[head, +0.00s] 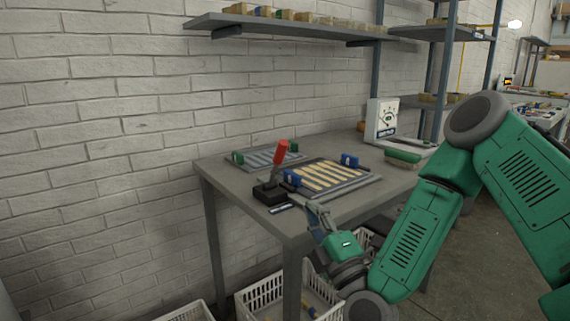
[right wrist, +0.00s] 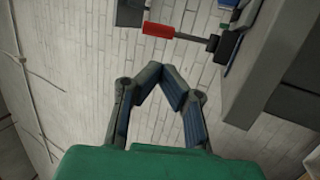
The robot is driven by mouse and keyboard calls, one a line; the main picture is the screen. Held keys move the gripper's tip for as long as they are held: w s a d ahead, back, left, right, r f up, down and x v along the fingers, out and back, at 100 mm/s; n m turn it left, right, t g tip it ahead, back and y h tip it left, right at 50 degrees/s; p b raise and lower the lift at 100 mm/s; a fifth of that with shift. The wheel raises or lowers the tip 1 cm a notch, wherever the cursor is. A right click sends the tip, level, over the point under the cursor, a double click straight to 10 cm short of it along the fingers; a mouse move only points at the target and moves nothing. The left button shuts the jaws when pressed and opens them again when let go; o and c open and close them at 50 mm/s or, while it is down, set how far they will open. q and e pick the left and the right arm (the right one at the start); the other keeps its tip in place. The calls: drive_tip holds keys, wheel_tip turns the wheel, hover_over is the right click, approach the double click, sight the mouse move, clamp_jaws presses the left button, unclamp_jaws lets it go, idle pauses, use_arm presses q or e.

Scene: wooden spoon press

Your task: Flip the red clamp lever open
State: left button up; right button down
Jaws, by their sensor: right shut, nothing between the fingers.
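The red clamp lever (head: 280,151) stands up, slightly tilted, from a black base (head: 268,194) at the near left part of the grey table. In the right wrist view its red handle (right wrist: 159,30) lies sideways on a grey rod, beyond my fingertips. My right gripper (head: 303,201) is just right of and below the black base, near the table's front edge. It is shut and empty, its fingertips (right wrist: 160,72) meeting in the right wrist view. There is a gap between the fingers and the lever. My left gripper does not show.
A tray of wooden pieces (head: 351,186) with blue clamps (head: 349,160) lies right of the lever. A grey slatted panel (head: 252,163) lies behind it. A white device (head: 381,119) stands at the back. White crates (head: 262,297) sit below the table; a shelf (head: 280,26) hangs above.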

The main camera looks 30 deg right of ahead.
sight(282, 156)
drive_tip(key=b+x, duration=0.1)
drive_tip(key=x, duration=1.1)
drive_tip(key=shift+w+d+r, duration=0.1)
drive_tip(key=shift+w, duration=0.25)
drive_tip(key=shift+w+r, duration=0.3)
drive_tip(key=shift+w, duration=0.2)
